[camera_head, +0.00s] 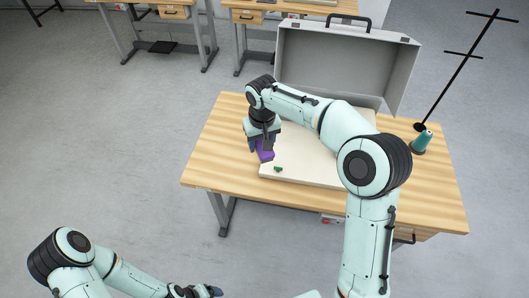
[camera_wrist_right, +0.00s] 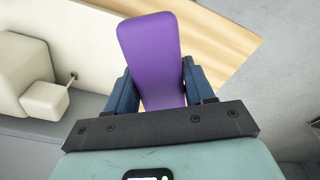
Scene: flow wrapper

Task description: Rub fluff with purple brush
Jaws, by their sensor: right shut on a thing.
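My right gripper (camera_head: 262,141) is shut on the purple brush (camera_head: 266,153) above the left edge of a cream surface.
The cream surface (camera_head: 300,178) lies on a wooden table (camera_head: 222,150), in front of an upright grey case lid (camera_head: 330,65). The table's left part is clear. Other tables stand behind.

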